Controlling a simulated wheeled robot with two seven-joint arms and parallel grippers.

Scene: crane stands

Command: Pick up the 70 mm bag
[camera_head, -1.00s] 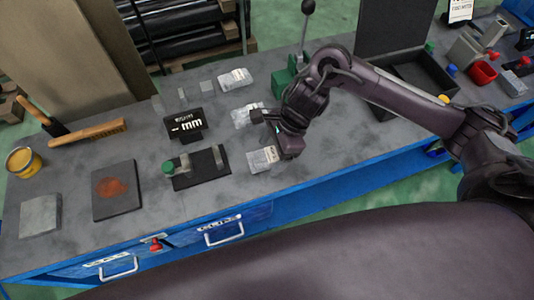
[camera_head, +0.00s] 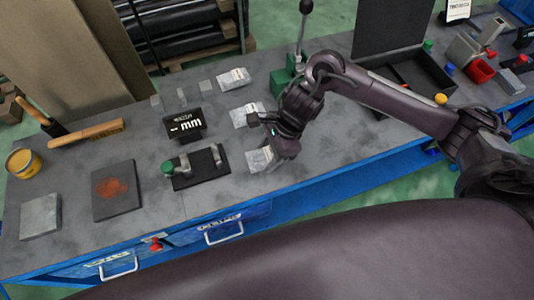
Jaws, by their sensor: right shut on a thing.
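Three clear bags lie in a column on the grey bench: a far bag (camera_head: 233,79), a middle bag (camera_head: 247,114) and a near bag (camera_head: 259,160). Their labels are too small to read, so I cannot tell which one is the 70 mm bag. My right gripper (camera_head: 270,147) comes in from the right and is down at the near bag, shut on its upper right part. The gripper hides that part of the bag and the contact. The middle bag lies just beyond the gripper. My left gripper is not in view.
A black display reading "mm" (camera_head: 185,125) and a black fixture with a green knob (camera_head: 197,168) stand left of the bags. A green lever press (camera_head: 287,76) stands behind my right gripper. A dark tray (camera_head: 425,72) lies to the right. The bench's front edge is close.

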